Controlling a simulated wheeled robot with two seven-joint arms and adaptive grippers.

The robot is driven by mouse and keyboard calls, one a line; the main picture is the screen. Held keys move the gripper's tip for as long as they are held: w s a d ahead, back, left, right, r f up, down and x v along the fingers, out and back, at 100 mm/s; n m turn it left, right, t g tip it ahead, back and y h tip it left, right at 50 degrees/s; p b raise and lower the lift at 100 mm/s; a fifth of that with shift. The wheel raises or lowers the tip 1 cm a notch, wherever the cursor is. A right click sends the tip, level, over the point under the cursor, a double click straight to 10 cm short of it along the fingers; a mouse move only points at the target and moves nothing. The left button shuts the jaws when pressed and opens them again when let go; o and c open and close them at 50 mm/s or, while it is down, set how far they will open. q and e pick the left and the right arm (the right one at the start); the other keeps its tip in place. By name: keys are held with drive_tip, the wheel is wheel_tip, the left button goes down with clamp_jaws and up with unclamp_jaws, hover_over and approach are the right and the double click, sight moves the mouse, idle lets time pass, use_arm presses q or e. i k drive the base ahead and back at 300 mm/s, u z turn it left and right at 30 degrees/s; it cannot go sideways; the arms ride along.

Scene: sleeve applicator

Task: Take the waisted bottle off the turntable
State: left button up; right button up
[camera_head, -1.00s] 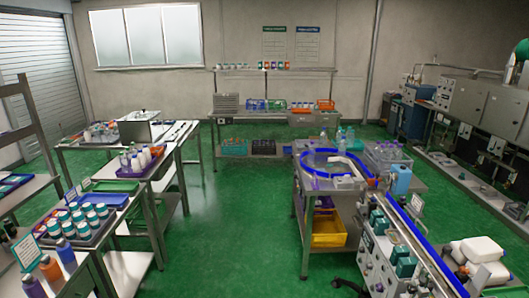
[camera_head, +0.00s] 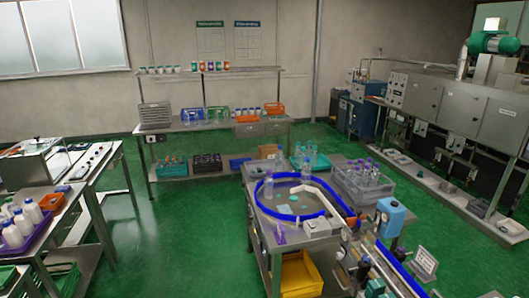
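The turntable (camera_head: 311,204) is a round grey disc with a blue rail around its edge, on a metal table right of centre. Small teal pieces (camera_head: 284,209) lie on it. A clear bottle (camera_head: 269,181) stands upright at its far left edge, and another clear bottle (camera_head: 305,171) stands at its far side. A small purple-tinted item (camera_head: 280,234) is at the near left edge. At this size I cannot tell which bottle is waisted, or whether the clear bottles stand on the disc or behind it. Neither of my grippers is in view.
A clear crate of purple-capped bottles (camera_head: 363,182) stands right of the turntable. A blue-railed conveyor (camera_head: 402,276) runs to the lower right, beside a blue box (camera_head: 391,217). A yellow bin (camera_head: 300,275) is underneath. Green floor (camera_head: 190,240) is open to the left.

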sight(269, 181)
drive_tip(key=u, duration=0.25)
drive_tip(key=i, duration=1.1)
drive_tip(key=u, duration=0.75)
drive_tip(key=i, duration=1.15)
drive_tip(key=z, duration=0.15)
